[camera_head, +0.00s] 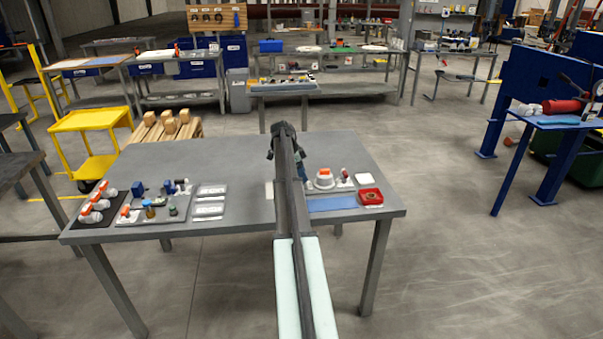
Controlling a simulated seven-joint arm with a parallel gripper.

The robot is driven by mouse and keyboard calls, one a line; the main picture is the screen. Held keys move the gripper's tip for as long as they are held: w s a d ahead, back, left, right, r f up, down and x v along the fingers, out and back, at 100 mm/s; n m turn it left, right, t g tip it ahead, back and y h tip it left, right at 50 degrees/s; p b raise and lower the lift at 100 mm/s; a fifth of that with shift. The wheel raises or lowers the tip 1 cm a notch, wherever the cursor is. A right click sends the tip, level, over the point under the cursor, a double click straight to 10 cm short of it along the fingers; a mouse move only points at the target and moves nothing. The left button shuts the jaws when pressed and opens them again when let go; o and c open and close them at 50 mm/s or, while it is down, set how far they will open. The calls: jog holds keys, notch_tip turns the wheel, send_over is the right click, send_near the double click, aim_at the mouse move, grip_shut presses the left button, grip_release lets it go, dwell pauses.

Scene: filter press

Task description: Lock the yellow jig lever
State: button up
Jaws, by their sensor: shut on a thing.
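My arm reaches away from me over the grey table (239,163), and its wrist is bent down past the middle. My gripper (303,177) shows only in part, small and dark, beside the arm and left of a white round part with an orange top (324,180). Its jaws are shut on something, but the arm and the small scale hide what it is. I cannot make out a yellow lever. A small grey fixture with a red knob (345,180) stands right of the round part; I cannot tell if it is the jig.
Left are orange-capped bottles (96,204), a grey tray of small parts (135,221) and white labelled plates (209,201). The middle left tabletop is clear.

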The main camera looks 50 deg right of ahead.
jog(key=shift+c, duration=1.4)
jog(key=shift+n, duration=0.3)
jog(key=n, duration=0.1)
jog(key=n+t, duration=0.1)
jog(key=n+h, duration=0.1)
jog(key=shift+s+a+n, duration=0.2)
jog(key=shift+s+n, duration=0.05)
jog(key=shift+n, duration=0.05)
jog(key=n+t, duration=0.1)
jog(key=n, duration=0.1)
jog(key=n+t, duration=0.1)
jog(key=n, duration=0.1)
jog(key=shift+s+n, duration=0.2)
jog(key=shift+n, duration=0.1)
jog(key=n+t, duration=0.2)
jog(key=n, duration=0.2)
jog(key=shift+s+d+n, duration=0.1)
jog(key=shift+s+n, duration=0.05)
jog(key=shift+n, duration=0.15)
jog(key=shift+s+d+n+t+y, duration=0.1)
jog(key=shift+n+t+y, duration=0.2)
jog(key=shift+n, duration=0.8)
jog(key=shift+d+n+t+y, duration=0.1)
jog(key=shift+n+t, duration=0.3)
jog(key=shift+n, duration=0.7)
